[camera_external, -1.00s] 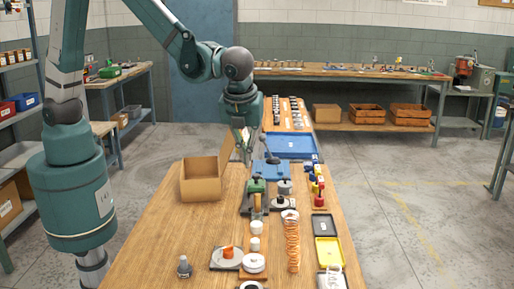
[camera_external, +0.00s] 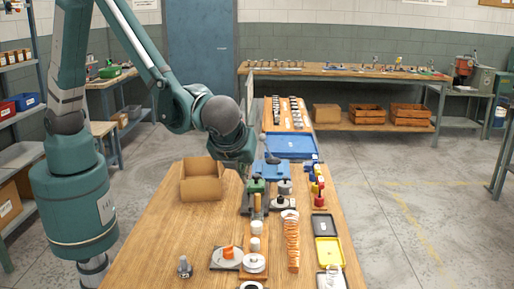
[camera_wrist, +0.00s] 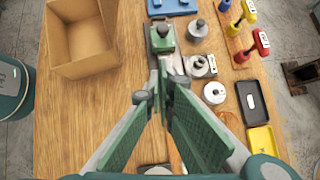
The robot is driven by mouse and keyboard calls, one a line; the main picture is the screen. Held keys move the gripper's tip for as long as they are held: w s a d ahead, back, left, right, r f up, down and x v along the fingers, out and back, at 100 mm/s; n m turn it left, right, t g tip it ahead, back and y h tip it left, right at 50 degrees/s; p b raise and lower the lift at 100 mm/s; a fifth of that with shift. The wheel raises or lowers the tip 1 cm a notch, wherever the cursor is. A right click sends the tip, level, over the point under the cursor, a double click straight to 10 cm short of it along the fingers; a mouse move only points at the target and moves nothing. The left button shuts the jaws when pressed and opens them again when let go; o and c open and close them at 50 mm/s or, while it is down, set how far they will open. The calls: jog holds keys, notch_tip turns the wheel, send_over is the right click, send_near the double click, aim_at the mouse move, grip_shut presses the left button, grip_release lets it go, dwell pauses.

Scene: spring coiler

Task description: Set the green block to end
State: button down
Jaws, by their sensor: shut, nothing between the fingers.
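The green block (camera_external: 257,186) sits on the dark rail of the coiler fixture, with a dark knob on top. It also shows in the wrist view (camera_wrist: 162,40) at the top centre. My gripper (camera_wrist: 158,78) is shut and empty, its fingertips over the rail just on the near side of the block in the wrist view. In the external view my gripper (camera_external: 244,174) is mostly hidden behind my wrist, close to the block. I cannot tell whether the fingertips touch the block or the rail.
An open cardboard box (camera_external: 201,188) stands left of the fixture. Knobbed weights (camera_external: 284,187), red, yellow and blue handled parts (camera_external: 318,185), an orange coil (camera_external: 292,245) and black and yellow trays (camera_external: 327,252) lie to the right. Bare wood lies front left.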

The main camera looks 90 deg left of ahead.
aim_at(253, 177)
dwell(0.3)
jog(key=x, duration=1)
jog(key=shift+b, duration=0.35)
jog(key=shift+w+a+f, duration=0.15)
jog(key=shift+a, duration=0.85)
jog(key=shift+w+a+f, duration=0.15)
jog(key=shift+w+a, duration=0.05)
jog(key=shift+a, duration=0.7)
jog(key=shift+a, duration=0.1)
jog(key=shift+a+b, duration=0.5)
jog(key=shift+a, duration=1.35)
jog(key=shift+d, duration=0.1)
